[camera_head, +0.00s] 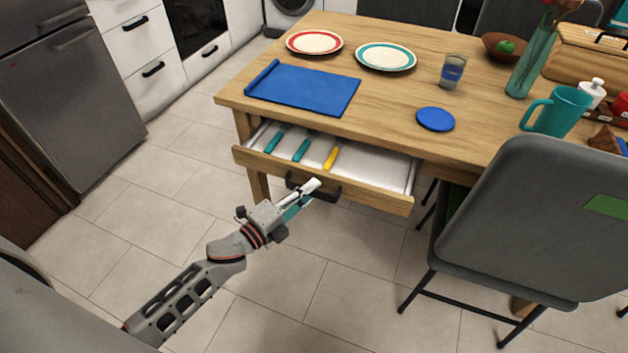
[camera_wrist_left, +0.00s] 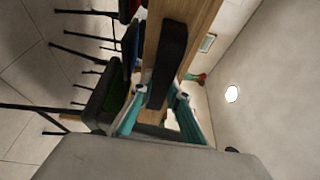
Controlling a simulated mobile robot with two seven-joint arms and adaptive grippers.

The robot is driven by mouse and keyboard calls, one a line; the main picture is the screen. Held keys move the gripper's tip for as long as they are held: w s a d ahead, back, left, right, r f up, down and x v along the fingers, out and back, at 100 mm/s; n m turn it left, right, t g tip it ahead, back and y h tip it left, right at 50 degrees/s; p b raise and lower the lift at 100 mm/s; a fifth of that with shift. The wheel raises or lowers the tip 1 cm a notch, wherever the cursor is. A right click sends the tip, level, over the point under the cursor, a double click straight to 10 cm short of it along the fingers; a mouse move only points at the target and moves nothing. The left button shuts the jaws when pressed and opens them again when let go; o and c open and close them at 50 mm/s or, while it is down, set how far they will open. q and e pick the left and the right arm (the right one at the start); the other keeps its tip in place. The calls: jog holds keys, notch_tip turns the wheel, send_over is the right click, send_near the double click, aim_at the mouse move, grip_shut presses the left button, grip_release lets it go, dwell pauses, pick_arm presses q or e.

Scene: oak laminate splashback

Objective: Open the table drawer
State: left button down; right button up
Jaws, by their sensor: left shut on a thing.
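The table drawer (camera_head: 385,195) is pulled out from the wooden table (camera_head: 225,100) in the head view, and its white inside shows. Two teal-handled utensils (camera_head: 302,150) and a yellow-handled one (camera_head: 332,157) lie in it. The black drawer handle (camera_head: 334,192) is on the middle of its wooden front. My left gripper (camera_head: 308,190) is at this handle and shut on it. In the left wrist view the black handle (camera_wrist_left: 170,55) runs between the two teal fingers of my left gripper (camera_wrist_left: 160,95). My right gripper is in neither view.
A grey chair (camera_head: 530,215) stands right of the drawer. On the table are a blue board (camera_head: 303,88), two plates (camera_head: 385,57), a glass (camera_head: 453,72), a blue coaster (camera_head: 435,119) and a teal mug (camera_head: 560,112). The tiled floor before the drawer is clear apart from my arm.

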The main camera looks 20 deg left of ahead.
pick_arm(q)
jog(key=s, duration=0.9)
jog(key=shift+s+a, duration=0.2)
jog(key=c, duration=1.9)
grip_release()
jog(key=shift+s, duration=0.15)
